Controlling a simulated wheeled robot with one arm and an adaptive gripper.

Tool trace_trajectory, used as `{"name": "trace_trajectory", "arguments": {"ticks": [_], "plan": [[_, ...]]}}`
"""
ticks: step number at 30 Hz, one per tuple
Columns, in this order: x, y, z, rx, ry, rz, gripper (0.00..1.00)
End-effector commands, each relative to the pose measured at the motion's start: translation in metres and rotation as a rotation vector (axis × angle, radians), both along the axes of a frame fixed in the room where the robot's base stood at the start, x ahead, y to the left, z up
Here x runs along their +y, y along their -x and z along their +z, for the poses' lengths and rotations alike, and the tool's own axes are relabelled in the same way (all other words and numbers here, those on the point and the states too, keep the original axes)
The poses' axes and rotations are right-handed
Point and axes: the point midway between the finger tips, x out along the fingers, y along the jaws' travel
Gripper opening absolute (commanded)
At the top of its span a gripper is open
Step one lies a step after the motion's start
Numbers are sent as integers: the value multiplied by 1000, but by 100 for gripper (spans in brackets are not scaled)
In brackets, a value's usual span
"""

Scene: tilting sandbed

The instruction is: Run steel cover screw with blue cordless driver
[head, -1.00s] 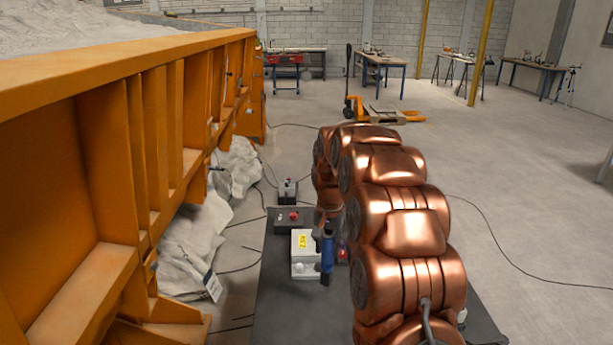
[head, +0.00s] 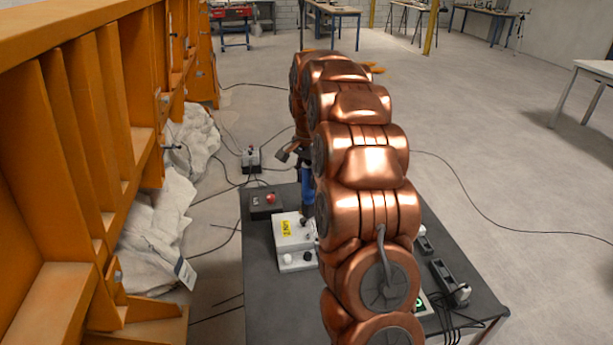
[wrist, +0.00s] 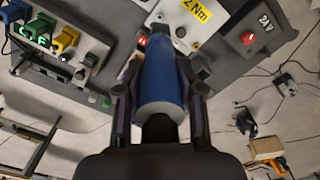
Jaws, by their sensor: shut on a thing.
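The blue cordless driver (head: 307,188) stands roughly upright at the back right edge of the white box with the yellow label, beside my copper arm. In the wrist view the blue driver (wrist: 160,75) lies between both fingers of my gripper (wrist: 160,88), which is shut on it. The driver's tip points toward the box side but is hidden by its body. The white box (head: 284,232) has a yellow label; the wrist view shows the label reading 2 Nm. I cannot make out the steel cover or its screw. Whether the driver touches anything is unclear.
A dark box with a red button (head: 268,203) sits left of the driver on the dark tabletop (head: 262,300). A power strip (head: 447,278) with cables lies at right; coloured plugs show in the wrist view (wrist: 62,40). The orange sandbed frame (head: 75,130) stands left.

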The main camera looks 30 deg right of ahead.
Motion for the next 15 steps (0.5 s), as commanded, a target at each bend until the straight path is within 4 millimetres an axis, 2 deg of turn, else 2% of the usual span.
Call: {"name": "trace_trajectory", "arguments": {"ticks": [7, 15], "plan": [[2, -1, -1, -3, 2, 2, 0], [2, 0, -20, 1, 0, 3, 0]]}}
